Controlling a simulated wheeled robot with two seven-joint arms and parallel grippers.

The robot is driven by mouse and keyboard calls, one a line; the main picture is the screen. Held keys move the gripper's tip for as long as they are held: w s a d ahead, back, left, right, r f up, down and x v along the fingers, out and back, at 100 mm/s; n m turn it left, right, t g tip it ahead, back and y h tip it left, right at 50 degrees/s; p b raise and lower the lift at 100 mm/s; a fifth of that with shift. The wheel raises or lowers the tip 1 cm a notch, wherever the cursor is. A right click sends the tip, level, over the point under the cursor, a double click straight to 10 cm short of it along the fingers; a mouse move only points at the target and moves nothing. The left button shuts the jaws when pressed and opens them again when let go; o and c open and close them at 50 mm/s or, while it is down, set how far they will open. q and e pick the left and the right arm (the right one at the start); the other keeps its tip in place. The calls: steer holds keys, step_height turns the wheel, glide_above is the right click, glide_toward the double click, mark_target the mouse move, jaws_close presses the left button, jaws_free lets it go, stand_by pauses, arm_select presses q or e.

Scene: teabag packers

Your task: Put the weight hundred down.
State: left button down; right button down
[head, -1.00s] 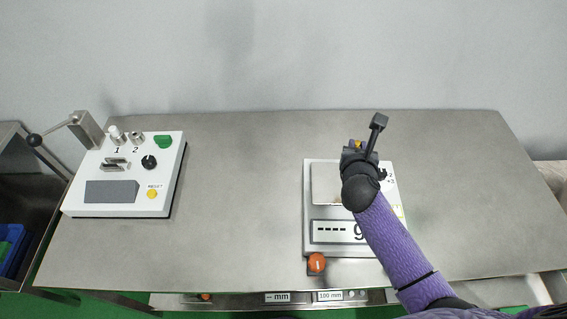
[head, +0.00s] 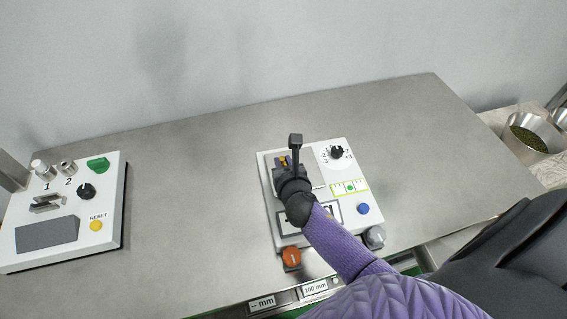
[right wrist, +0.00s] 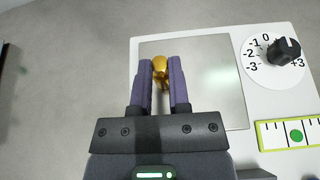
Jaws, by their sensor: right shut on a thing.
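The weight hundred (right wrist: 160,68) is a small brass-coloured piece between the two purple fingers of my right gripper (right wrist: 162,85) in the right wrist view. The fingers are shut on it. It is over the grey metal pan (right wrist: 215,70) of the white scale; whether it touches the pan I cannot tell. In the head view my right gripper (head: 286,163) is over the scale (head: 265,157), and only a bit of the brass weight (head: 284,159) shows. The scale's display is partly hidden by my arm. My left gripper is not in view.
A white control box (head: 112,200) stands at the left. A bowl of green leaves (head: 530,140) is at the right. The middle of the table is clear.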

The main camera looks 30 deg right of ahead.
steer(key=c, duration=0.6)
jaws_free()
steer(key=shift+f, duration=0.1)
steer(key=shift+s+a+r+p, duration=0.1)
steer(key=shift+s+r+p, duration=0.1)
steer(key=shift+r+p, duration=0.15)
steer(key=p+v, duration=0.3)
steer(key=v, duration=0.8)
steer(key=shift+f, duration=0.1)
steer(key=shift+s, duration=0.2)
